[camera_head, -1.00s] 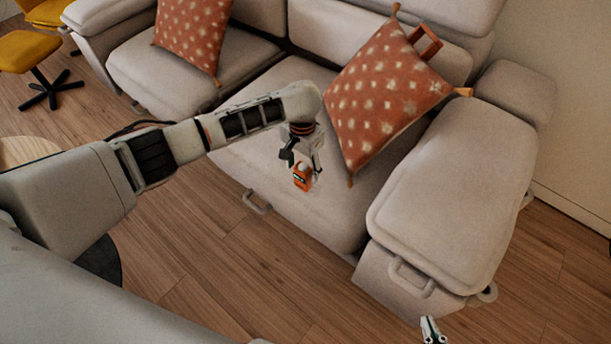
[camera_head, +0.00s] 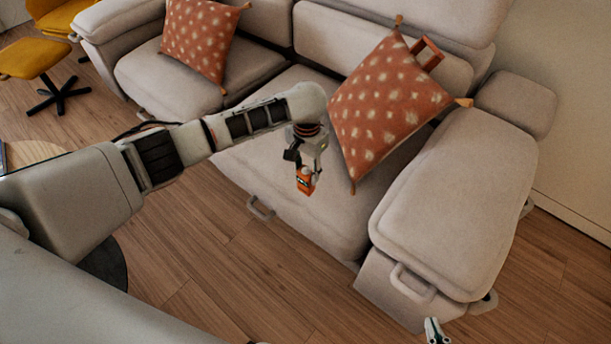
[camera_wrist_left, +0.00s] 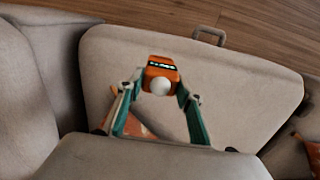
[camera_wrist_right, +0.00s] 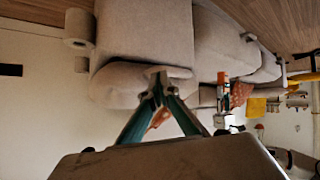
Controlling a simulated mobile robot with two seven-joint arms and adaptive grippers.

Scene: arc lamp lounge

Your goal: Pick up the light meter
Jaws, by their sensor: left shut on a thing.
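The light meter (camera_head: 305,185) is a small orange device with a dark display strip and a white dome. My left gripper (camera_head: 305,171) points down over the right sofa seat and is shut on it. In the left wrist view the light meter (camera_wrist_left: 161,69) sits between the two green-sided fingertips (camera_wrist_left: 159,88), dome facing the camera. The head view does not make clear how far it is above the seat. My right gripper (camera_head: 433,326) is at the bottom edge of the head view, away from the meter. In the right wrist view its fingertips (camera_wrist_right: 156,82) meet, with nothing held.
The beige sofa seat (camera_head: 330,222) lies under the left gripper. A spotted orange cushion (camera_head: 385,110) leans just to its right, another (camera_head: 200,40) farther left. The padded armrest (camera_head: 450,220) stands between the seat and the right side. Wooden floor (camera_head: 215,275) is clear in front.

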